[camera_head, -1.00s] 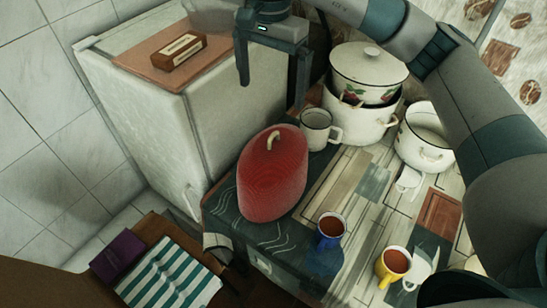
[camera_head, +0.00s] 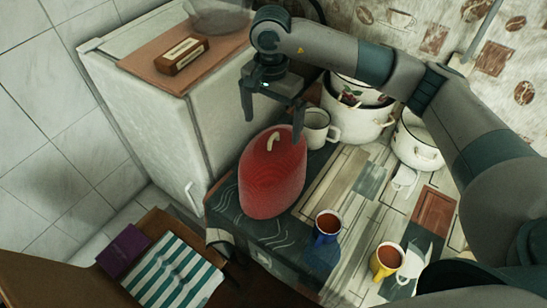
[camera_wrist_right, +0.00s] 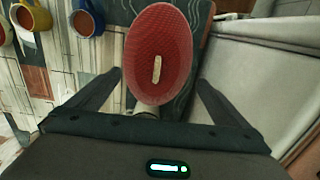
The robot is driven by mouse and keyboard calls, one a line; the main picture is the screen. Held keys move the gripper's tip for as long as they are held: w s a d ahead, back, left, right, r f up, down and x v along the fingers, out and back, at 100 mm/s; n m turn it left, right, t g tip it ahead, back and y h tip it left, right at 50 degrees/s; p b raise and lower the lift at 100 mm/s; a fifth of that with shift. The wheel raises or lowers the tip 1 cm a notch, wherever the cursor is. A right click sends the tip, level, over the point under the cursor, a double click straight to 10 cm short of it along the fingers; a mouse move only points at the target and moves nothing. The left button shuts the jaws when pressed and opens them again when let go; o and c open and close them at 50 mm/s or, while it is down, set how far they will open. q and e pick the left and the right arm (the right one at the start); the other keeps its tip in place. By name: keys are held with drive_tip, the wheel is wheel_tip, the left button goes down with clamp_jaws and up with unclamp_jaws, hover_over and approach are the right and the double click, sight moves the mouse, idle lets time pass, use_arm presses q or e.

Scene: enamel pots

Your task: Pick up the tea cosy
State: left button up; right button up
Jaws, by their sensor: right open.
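The tea cosy (camera_head: 270,182) is a red, ribbed dome with a pale loop on top. It stands upright on the dark, wavy-lined end of the counter. My right gripper (camera_head: 272,130) is open and empty above the cosy, its fingers spread to either side of the loop. In the right wrist view the cosy (camera_wrist_right: 158,58) lies ahead of and between the two fingers (camera_wrist_right: 158,90), with its loop facing the camera. No contact with the cosy is clear. My left gripper is not in view.
A white mug (camera_head: 317,126) stands close behind the cosy, with enamel pots (camera_head: 352,124) beyond it. A blue mug (camera_head: 326,226) and a yellow mug (camera_head: 387,260) stand to the right. A white fridge (camera_head: 160,120) rises close on the left. A striped cloth (camera_head: 175,274) lies below left.

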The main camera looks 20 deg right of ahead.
sight(274, 134)
drive_tip(key=shift+s+d+f+p, duration=0.1)
drive_tip(key=shift+d+f+p, duration=0.05)
drive_tip(key=shift+f+p, duration=0.4)
drive_tip(key=shift+s+d+f+p, duration=0.1)
drive_tip(key=shift+f+p, duration=0.35)
drive_tip(key=shift+p, duration=0.15)
wheel_tip(274, 134, down, 2)
drive_tip(key=shift+d+f+p, duration=0.1)
drive_tip(key=shift+p, duration=0.45)
drive_tip(key=shift+f, duration=0.55)
drive_tip(key=c, duration=1.5)
